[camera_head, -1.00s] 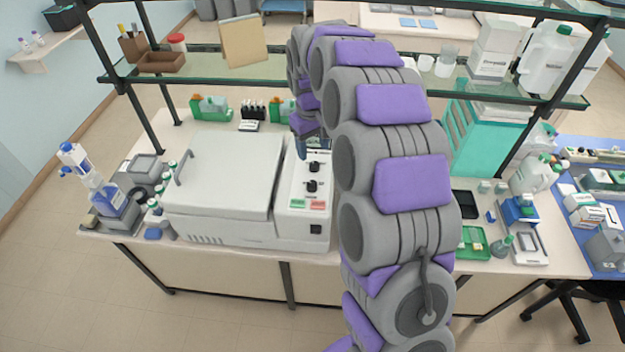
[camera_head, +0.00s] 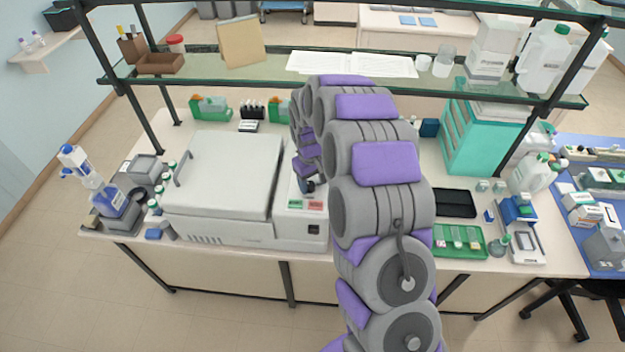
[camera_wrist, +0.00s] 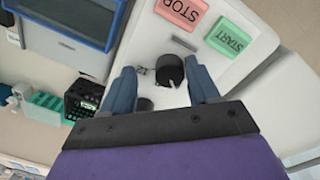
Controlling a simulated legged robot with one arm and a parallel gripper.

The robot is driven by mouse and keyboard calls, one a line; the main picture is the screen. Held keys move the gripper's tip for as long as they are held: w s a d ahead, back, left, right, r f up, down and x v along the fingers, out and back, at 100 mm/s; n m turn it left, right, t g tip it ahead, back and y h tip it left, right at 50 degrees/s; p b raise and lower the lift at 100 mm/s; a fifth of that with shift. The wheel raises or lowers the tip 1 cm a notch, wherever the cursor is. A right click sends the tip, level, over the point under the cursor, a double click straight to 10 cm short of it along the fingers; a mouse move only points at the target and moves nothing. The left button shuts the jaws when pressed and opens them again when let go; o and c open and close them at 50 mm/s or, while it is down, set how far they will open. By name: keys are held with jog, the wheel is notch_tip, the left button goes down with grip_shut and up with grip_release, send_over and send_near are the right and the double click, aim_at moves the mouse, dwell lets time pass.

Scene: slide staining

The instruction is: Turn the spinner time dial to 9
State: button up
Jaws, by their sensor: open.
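The spinner (camera_head: 222,175) is a pale grey machine with a closed lid and a sloped control panel at its right. In the wrist view a black dial (camera_wrist: 170,70) stands between the blue fingertips of my gripper (camera_wrist: 160,72), beside the red STOP and green START buttons. Contact with the fingers is not visible. In the head view my gripper (camera_head: 307,186) is over the panel, just above the buttons, and my arm hides both dials.
A blue-framed box (camera_wrist: 75,20) is left of the panel in the wrist view. A green tray (camera_head: 459,241) and black tray (camera_head: 454,203) lie right of my arm. A glass shelf (camera_head: 290,72) spans above the bench. Bottles (camera_head: 103,195) stand at the left.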

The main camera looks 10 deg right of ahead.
jog(key=shift+a, duration=0.95)
jog(key=c, duration=0.3)
jog(key=shift+c, duration=0.7)
jog(key=shift+d, duration=0.5)
jog(key=c, duration=0.5)
jog(key=shift+a, duration=0.2)
jog(key=shift+c, duration=0.4)
jog(key=shift+f+m, duration=0.1)
jog(key=shift+m, duration=0.2)
jog(key=m+b, duration=0.2)
jog(key=m, duration=0.1)
jog(key=shift+d+m, duration=0.15)
jog(key=shift+m, duration=0.15)
jog(key=m+b, duration=0.2)
jog(key=m, duration=0.3)
jog(key=shift+m+g, duration=0.3)
